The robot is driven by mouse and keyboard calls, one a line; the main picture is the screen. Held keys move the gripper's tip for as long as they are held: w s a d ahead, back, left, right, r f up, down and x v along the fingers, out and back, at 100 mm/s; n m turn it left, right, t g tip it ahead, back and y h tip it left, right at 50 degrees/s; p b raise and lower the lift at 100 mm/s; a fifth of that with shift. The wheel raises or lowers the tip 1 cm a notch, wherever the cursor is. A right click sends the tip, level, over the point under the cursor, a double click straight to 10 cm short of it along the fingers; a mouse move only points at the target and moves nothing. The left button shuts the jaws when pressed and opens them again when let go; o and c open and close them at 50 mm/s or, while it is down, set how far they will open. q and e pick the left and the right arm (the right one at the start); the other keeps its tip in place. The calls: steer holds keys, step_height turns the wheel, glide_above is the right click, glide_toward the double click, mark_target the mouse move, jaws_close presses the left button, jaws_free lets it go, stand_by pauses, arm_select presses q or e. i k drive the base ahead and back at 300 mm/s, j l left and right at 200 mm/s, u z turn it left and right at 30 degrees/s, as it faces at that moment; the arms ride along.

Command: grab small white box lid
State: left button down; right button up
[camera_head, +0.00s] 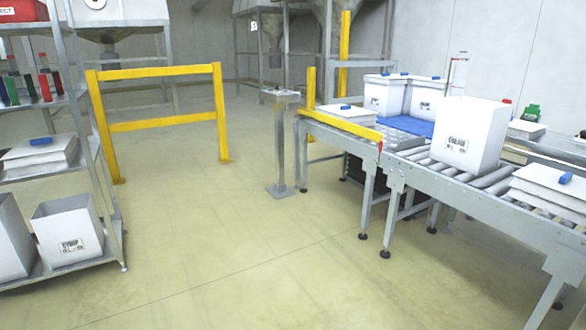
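Several flat white lids lie around the place, and I cannot tell which is the small box lid. A stack of white lids (552,188) with a blue item on top lies at the right end of the roller conveyor. Another white lid (347,114) with a blue item lies at the conveyor's left end. White lids (39,153) with a blue item also lie on the left shelf. A large white box (468,136) with a label stands upright on the rollers. Neither of my grippers is in view.
The roller conveyor (413,180) runs along the right on metal legs. Two white boxes (385,95) stand behind it by a blue surface. A metal shelf rack (112,222) holds white boxes (68,232) at left. Yellow barrier (163,126) and grey post (279,150) stand behind. The middle floor is clear.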

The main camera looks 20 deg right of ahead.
mark_target(566, 189)
steer(key=i+l+z, duration=0.1)
steer(key=i+z, duration=1)
steer(key=k+j, duration=0.05)
